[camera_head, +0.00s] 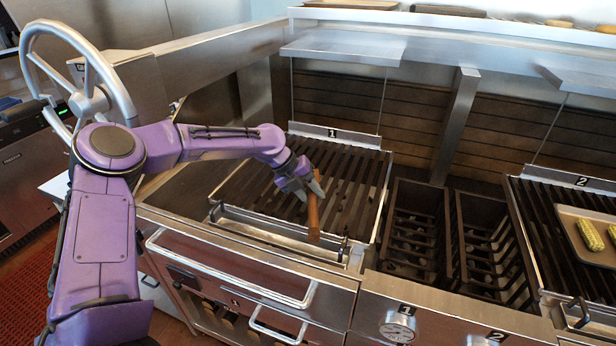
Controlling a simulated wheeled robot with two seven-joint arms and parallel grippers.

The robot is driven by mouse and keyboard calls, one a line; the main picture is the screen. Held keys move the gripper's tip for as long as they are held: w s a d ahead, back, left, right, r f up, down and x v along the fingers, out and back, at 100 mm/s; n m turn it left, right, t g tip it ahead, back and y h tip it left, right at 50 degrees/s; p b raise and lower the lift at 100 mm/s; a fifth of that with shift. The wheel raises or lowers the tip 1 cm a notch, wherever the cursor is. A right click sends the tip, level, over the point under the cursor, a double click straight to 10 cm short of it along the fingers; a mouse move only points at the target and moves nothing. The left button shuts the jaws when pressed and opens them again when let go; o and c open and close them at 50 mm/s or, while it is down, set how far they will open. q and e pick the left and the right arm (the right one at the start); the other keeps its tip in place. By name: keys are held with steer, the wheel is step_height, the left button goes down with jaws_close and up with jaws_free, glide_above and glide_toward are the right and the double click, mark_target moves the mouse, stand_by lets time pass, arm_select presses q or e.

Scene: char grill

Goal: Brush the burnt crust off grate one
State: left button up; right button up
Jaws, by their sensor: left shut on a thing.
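Grate one (352,182) is a dark slatted grate left of the middle, with a plate marked 1 at its back edge. My left gripper (305,188) is over the front middle of this grate. It is shut on a brown wooden handle (313,217), which stands roughly upright over the grate's front edge. The brush head is not clearly visible, and I cannot tell whether it touches the bars. Burnt crust cannot be made out on the dark bars. My right gripper is not in view.
Two dark slatted bins (416,225) sit right of grate one. Grate two (545,232) is at the far right, with a tray (570,219) of corn on it. A steel post (458,120) and raised glass panels stand behind. A large wheel (88,103) is at upper left.

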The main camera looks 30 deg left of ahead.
arm_select(q)
step_height(320, 180, up, 3)
steer(key=shift+d+f+p, duration=0.1)
steer(key=shift+p, duration=0.55)
steer(key=shift+r, duration=1.25)
steer(key=shift+f, duration=0.1)
